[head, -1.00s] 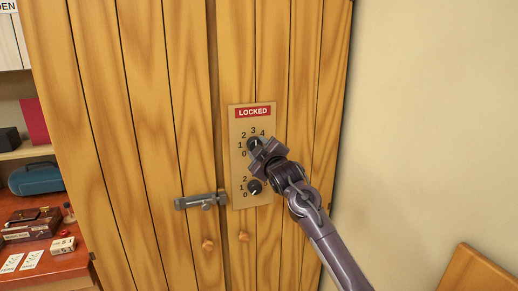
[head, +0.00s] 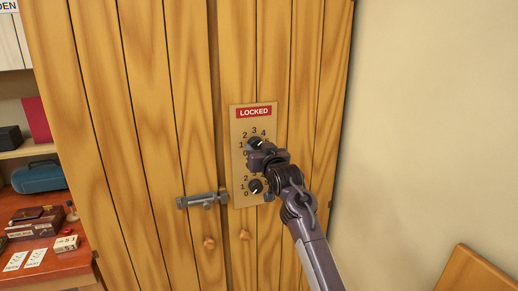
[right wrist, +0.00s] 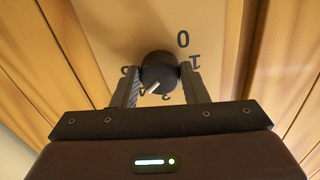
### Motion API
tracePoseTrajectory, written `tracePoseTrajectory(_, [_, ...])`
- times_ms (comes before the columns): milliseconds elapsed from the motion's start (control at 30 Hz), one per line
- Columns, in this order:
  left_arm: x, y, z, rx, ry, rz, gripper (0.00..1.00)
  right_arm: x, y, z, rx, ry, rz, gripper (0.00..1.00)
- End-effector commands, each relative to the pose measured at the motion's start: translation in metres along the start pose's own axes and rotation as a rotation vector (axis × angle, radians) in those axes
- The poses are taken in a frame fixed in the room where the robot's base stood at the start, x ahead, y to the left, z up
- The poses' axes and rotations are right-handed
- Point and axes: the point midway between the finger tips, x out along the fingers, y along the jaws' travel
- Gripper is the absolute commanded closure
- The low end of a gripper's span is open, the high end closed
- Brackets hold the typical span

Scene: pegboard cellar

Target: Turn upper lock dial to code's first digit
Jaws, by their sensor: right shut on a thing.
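The upper lock dial (head: 255,142) is a black knob with a white pointer mark, on a tan plate (head: 238,126) under a red LOCKED sign (head: 253,112). My right gripper (head: 258,150) is shut on this dial, hiding part of it and some digits. In the right wrist view the dial (right wrist: 158,72) sits between the two fingers (right wrist: 160,85). That view is upside down; the white mark points down and slightly left, near the 4. The lower dial (head: 255,187) is free, its mark toward lower left, near 0. My left gripper is out of view.
The plate is on a wooden cabinet door. A grey sliding bolt (head: 202,200) crosses the door gap, above two round wooden knobs (head: 209,243). At left, a red desk holds a small box marked 51 (head: 66,243) and white cards (head: 36,257). A wooden panel (head: 480,275) stands at lower right.

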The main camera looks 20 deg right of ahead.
Motion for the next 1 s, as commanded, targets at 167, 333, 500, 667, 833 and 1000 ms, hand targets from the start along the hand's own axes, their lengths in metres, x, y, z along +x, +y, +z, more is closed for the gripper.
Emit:
tracePoseTrajectory(167, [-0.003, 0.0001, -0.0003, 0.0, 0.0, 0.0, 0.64, 0.0002, -0.0022, 0.001, 0.17, -0.003, -0.002, 0.83])
tracePoseTrajectory(333, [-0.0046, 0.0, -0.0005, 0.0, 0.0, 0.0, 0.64, 0.0002, -0.0025, 0.001, 0.327, -0.003, -0.001, 0.83])
tracePoseTrajectory(500, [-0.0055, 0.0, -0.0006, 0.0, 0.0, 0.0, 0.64, 0.0002, -0.0032, 0.0011, 0.469, -0.004, -0.001, 0.83])
tracePoseTrajectory(667, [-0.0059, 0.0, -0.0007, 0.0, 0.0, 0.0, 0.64, 0.0002, -0.0033, 0.0011, 0.576, -0.004, 0.0, 0.83])
tracePoseTrajectory(833, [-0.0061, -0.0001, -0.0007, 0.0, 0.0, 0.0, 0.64, 0.0002, -0.0035, 0.0008, 0.657, -0.004, 0.0, 0.83])
tracePoseTrajectory(1000, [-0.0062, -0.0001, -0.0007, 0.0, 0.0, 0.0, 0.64, 0.0002, -0.0036, 0.0006, 0.704, -0.004, 0.0, 0.83])
